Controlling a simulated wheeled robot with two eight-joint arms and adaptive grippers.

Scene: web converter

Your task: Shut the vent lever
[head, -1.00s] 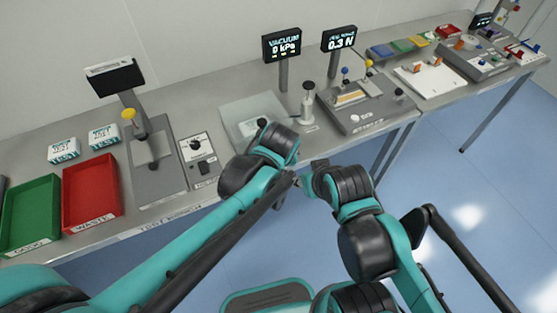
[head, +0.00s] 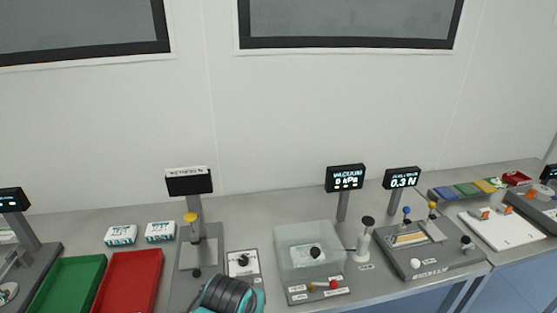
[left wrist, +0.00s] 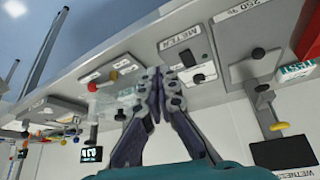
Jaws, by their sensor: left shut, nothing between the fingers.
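The vent lever (head: 333,284) looks like a small red knob beside a brass-yellow piece (head: 311,287), on the front panel of the clear vacuum chamber (head: 290,240). In the left wrist view, which is turned over, the red knob (left wrist: 92,87) and yellow piece (left wrist: 113,75) show left of my fingers. I cannot tell how far the lever is turned. My left gripper (left wrist: 165,75) is shut and empty, apart from the lever, in front of the meter box (left wrist: 188,55). In the head view only a black and teal part of my arm shows. My right gripper is out of view.
The vacuum display (head: 345,178) reads 0 kPa. A white pump-like post (head: 363,243) stands right of the chamber, with a test fixture (head: 430,258) beyond. The meter box (head: 242,264), a press stand (head: 187,262) and red tray (head: 130,280) stand left.

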